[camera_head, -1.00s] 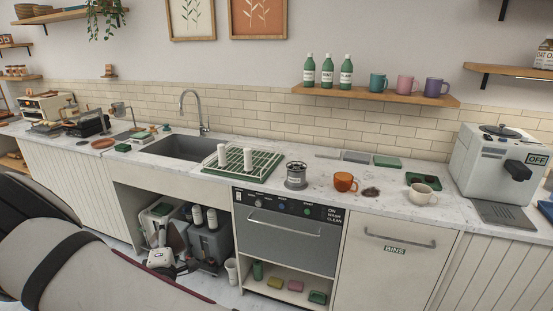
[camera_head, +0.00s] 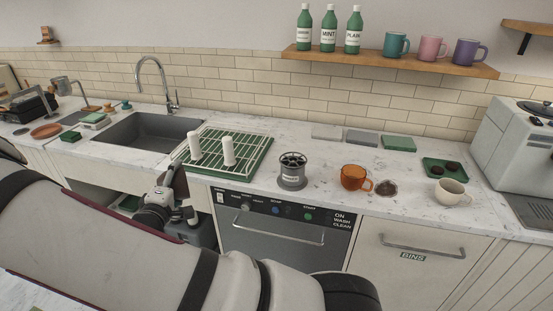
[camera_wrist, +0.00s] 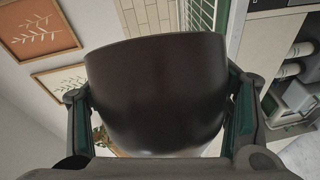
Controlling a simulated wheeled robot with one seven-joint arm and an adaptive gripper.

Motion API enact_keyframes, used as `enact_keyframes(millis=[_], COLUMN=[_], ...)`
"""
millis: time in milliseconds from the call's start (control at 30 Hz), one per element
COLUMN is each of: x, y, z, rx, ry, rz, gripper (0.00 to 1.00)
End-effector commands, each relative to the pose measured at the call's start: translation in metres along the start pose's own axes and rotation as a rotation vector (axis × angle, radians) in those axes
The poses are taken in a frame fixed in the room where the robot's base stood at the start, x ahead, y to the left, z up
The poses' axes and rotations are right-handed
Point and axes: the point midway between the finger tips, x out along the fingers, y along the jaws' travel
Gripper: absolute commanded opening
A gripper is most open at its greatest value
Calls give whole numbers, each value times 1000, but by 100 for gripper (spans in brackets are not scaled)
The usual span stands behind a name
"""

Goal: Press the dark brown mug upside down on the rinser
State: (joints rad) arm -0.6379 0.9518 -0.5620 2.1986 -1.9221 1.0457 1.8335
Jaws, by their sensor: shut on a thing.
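The dark brown mug (camera_wrist: 155,92) fills the middle of the wrist view, between the two fingers of my gripper (camera_wrist: 160,112), which is shut on it. Its handle does not show, and I cannot tell which way its mouth points. In the head view my gripper (camera_head: 165,197) is in front of the counter below the sink, with the mug (camera_head: 177,180) small and dark at its tip. The rinser (camera_head: 292,172) looks to be the grey cylinder with a spoked top on the counter, right of the rack. The mug is apart from it, to its left.
A green rack (camera_head: 250,166) with two white upright pieces stands left of the rinser. An orange mug (camera_head: 354,178) and a cream mug (camera_head: 450,192) stand to its right. The counter edge and dishwasher (camera_head: 275,235) are below. The sink (camera_head: 150,135) is left.

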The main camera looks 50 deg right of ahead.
Motion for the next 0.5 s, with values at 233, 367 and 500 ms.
enact_keyframes(millis=[233,367,500], x=[27,23,14], y=[53,70,81], z=[116,169,215], rx=[332,551,805], ry=[-462,-670,-846], rz=[27,87,193], gripper=[12,12,12])
